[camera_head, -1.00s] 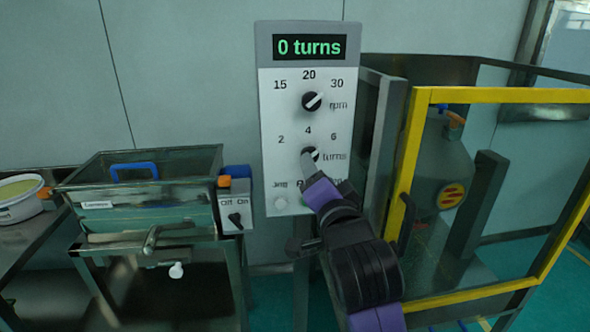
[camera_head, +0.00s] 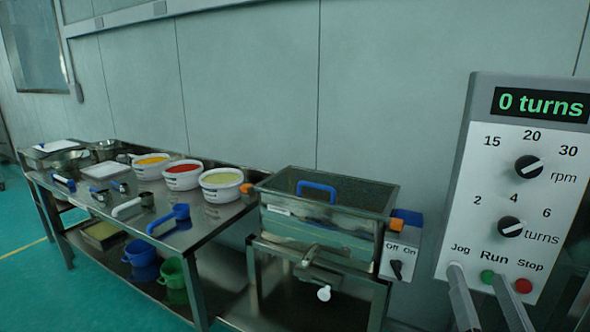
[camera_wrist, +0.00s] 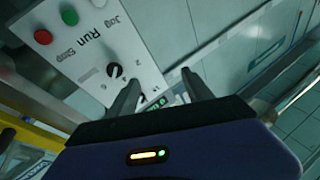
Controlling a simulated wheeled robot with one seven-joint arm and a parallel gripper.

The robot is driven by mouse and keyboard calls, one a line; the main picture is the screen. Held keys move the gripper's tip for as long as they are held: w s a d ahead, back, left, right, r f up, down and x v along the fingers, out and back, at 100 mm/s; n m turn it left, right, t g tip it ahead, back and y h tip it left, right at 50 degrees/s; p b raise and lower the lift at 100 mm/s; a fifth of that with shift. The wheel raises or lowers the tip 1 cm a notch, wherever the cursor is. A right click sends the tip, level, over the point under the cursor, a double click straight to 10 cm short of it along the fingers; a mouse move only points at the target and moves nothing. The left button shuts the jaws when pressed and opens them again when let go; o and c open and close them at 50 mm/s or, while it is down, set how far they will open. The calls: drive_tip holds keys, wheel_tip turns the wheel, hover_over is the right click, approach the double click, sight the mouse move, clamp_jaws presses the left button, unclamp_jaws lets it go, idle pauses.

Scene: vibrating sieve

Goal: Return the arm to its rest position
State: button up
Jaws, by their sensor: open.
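My gripper (camera_head: 479,270) shows at the lower right of the head view as two grey fingers, apart and with nothing between them. They overlap the lower part of the control panel (camera_head: 478,160), near the Jog and Run buttons. In the wrist view the open fingers (camera_wrist: 161,80) also are empty, and the panel (camera_wrist: 62,70) appears turned over at the upper left. The panel display (camera_head: 541,104) reads "0 turns". The rpm knob (camera_head: 528,169) and the turns knob (camera_head: 511,227) are free of the fingers. Most of my arm is out of the head view.
A sieve machine (camera_head: 325,225) with an Off/On switch box (camera_head: 399,256) stands left of the panel. A steel table (camera_head: 215,218) further left holds tubs, scoops and trays, with a blue bucket (camera_head: 141,252) and green bucket (camera_head: 172,273) below. Floor shows at the far left.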

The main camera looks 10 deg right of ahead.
drive_tip(key=s+a+f+n+g+y, duration=0.1)
drive_tip(key=s+a+f+g, duration=0.1)
drive_tip(key=s+f, duration=0.5)
drive_tip(key=s+a+f+n+g+y, duration=0.1)
drive_tip(key=s+a+f, duration=0.4)
drive_tip(key=s, duration=0.8)
drive_tip(key=s+a+f+n+g+y, duration=0.2)
drive_tip(key=s+a+f+n+y, duration=0.1)
drive_tip(key=s+f, duration=0.5)
drive_tip(key=shift+s+a+f+g+p, duration=0.3)
drive_tip(key=shift+s, duration=0.75)
